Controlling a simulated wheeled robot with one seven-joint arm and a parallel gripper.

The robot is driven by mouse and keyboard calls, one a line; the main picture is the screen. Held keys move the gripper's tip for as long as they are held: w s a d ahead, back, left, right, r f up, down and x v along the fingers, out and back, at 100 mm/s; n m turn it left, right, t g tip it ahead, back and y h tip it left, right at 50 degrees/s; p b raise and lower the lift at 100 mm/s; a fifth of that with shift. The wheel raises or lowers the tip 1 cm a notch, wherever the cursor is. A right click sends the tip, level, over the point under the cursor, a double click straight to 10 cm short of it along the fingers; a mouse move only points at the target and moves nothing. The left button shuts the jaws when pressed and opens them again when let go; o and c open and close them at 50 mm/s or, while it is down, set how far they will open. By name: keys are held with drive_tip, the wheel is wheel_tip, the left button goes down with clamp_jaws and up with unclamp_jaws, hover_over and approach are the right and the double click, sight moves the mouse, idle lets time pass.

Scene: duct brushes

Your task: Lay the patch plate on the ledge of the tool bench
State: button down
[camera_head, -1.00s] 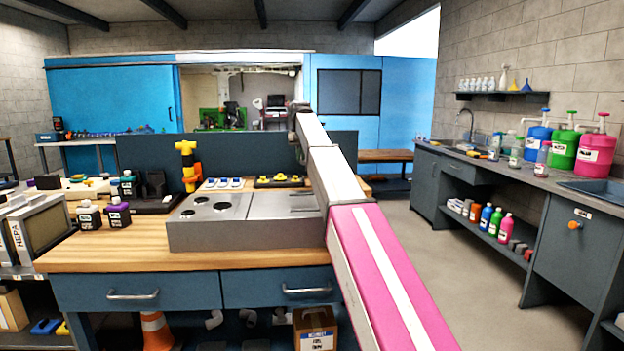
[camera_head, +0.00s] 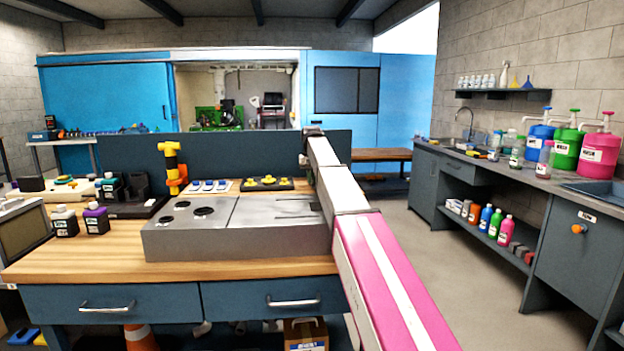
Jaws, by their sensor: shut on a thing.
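A wooden-topped bench (camera_head: 110,268) with blue drawers stands in front of me; I take it for the tool bench, but no label confirms this. I cannot single out its ledge. A grey metal block (camera_head: 235,243) with round holes and slots sits on its top. My pink and white arm reaches from the lower right over the bench's right end. Its far visible part is beside the dark upright back panel (camera_head: 240,150). My gripper is not visible, hidden beyond or behind my arm. I cannot make out the patch plate anywhere.
Black bottles (camera_head: 66,223), a yellow-orange tool (camera_head: 174,168) and trays of blue (camera_head: 210,186) and yellow parts (camera_head: 267,184) crowd the bench's left and back. Its front wooden strip is bare. A sink counter (camera_head: 480,165) runs along the right wall, with open floor between.

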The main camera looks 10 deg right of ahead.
drive_tip(key=shift+f, duration=0.15)
drive_tip(key=c, duration=1.3)
unclamp_jaws()
drive_tip(key=shift+o, duration=0.2)
